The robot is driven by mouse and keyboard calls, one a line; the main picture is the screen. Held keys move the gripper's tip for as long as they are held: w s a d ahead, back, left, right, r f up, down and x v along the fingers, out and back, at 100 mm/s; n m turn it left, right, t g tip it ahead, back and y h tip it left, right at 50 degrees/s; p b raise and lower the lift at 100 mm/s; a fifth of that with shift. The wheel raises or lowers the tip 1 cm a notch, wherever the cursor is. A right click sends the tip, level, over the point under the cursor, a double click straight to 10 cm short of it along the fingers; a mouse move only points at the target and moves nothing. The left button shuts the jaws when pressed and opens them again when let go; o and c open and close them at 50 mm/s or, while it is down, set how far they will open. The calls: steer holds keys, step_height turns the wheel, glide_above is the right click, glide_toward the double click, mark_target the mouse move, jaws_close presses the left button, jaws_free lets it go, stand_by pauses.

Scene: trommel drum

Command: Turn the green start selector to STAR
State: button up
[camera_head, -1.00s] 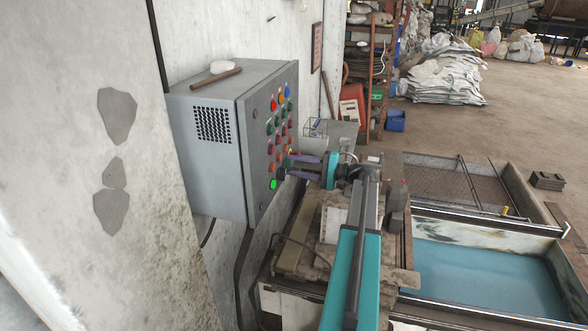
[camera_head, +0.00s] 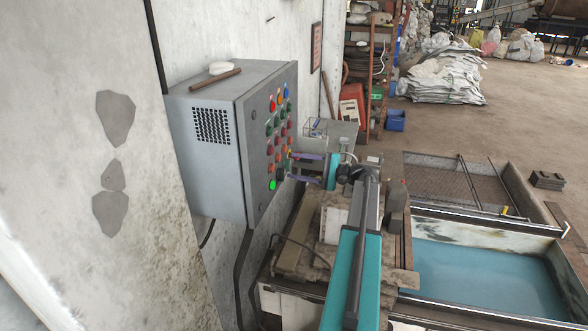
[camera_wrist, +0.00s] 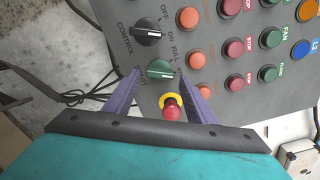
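The green start selector (camera_wrist: 160,70) sits on the grey panel in the wrist view, below the black control selector. Its grip lies roughly crosswise in the picture; I cannot tell surely which mark it points to. A FULL label shows at its upper right; the lettering at its lower left is partly hidden by a finger. My gripper (camera_wrist: 159,74) is open, its two purple fingers on either side of the green selector, with small gaps seeming to remain. In the head view my gripper (camera_head: 291,167) is at the panel's lower right edge, where the selector is hard to make out.
A red mushroom button with a yellow collar (camera_wrist: 172,107) lies between my fingers, nearer the palm. The black control selector (camera_wrist: 147,32) and several red, orange and green buttons are close by. The grey control cabinet (camera_head: 212,140) hangs on the wall, a rod on top.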

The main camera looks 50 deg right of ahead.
steer(key=shift+w+a, duration=0.1)
steer(key=shift+a, duration=0.1)
steer(key=shift+b+v, duration=2.2)
steer(key=shift+v, duration=4.75)
